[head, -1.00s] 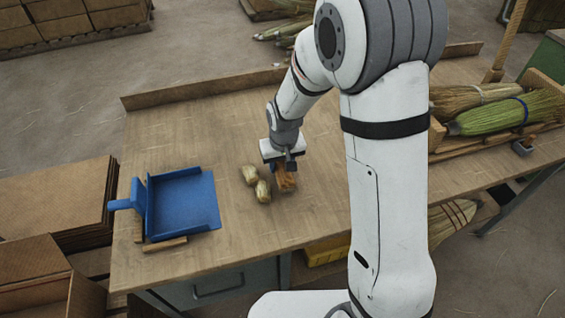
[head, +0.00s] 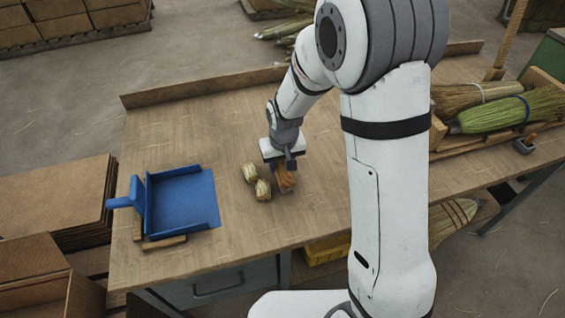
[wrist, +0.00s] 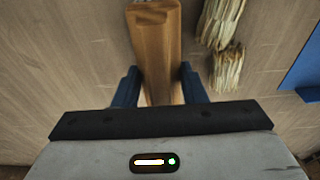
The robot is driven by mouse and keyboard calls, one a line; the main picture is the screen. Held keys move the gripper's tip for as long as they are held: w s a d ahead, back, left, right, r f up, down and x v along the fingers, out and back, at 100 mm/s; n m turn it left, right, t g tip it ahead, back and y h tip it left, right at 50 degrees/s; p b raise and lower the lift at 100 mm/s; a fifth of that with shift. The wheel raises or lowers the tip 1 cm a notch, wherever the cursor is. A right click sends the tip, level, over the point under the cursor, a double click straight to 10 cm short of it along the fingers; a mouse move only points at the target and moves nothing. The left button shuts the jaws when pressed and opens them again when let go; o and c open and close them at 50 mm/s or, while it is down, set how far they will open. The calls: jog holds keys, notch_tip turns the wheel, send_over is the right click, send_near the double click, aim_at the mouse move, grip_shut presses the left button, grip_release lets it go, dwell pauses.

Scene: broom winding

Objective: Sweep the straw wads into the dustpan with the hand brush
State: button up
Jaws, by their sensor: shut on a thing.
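My gripper (head: 284,162) is shut on the wooden hand brush (head: 286,179) and holds it low at the bench top; whether its bristles touch is hard to tell. In the wrist view the brush (wrist: 155,45) lies between the blue fingers (wrist: 158,86). Two straw wads show just left of the brush in the head view: a nearer wad (head: 263,190) close beside it and a farther wad (head: 249,173). They also show in the wrist view, right of the brush (wrist: 227,70). The blue dustpan (head: 185,203) lies at the bench's left end, its handle pointing left.
Wooden strips (head: 164,243) lie along the dustpan's edges. Bare bench top (head: 225,215) lies between the wads and the dustpan. Brooms (head: 505,115) rest on the bench at right. A raised board (head: 200,87) runs along the back edge.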

jog(key=shift+s+a+b, duration=0.25)
jog(key=shift+s+a, duration=0.35)
jog(key=shift+a, duration=1.5)
jog(key=shift+s+a+b, duration=0.25)
jog(key=shift+s+a, duration=0.3)
jog(key=shift+a, duration=1.55)
jog(key=shift+s+a+b, duration=0.25)
jog(key=shift+s+a, duration=0.35)
jog(key=shift+a, duration=1.5)
jog(key=shift+s+a, duration=0.1)
jog(key=shift+a, duration=0.1)
jog(key=shift+a, duration=0.15)
jog(key=shift+s+a+r, duration=0.1)
jog(key=shift+s+a, duration=0.1)
jog(key=shift+a, duration=0.4)
jog(key=shift+s+a, duration=0.15)
jog(key=shift+a, duration=0.45)
jog(key=shift+s+a, duration=0.1)
jog(key=shift+a, duration=0.15)
jog(key=shift+s+a, duration=0.2)
jog(key=shift+a, duration=0.5)
jog(key=shift+a, duration=0.15)
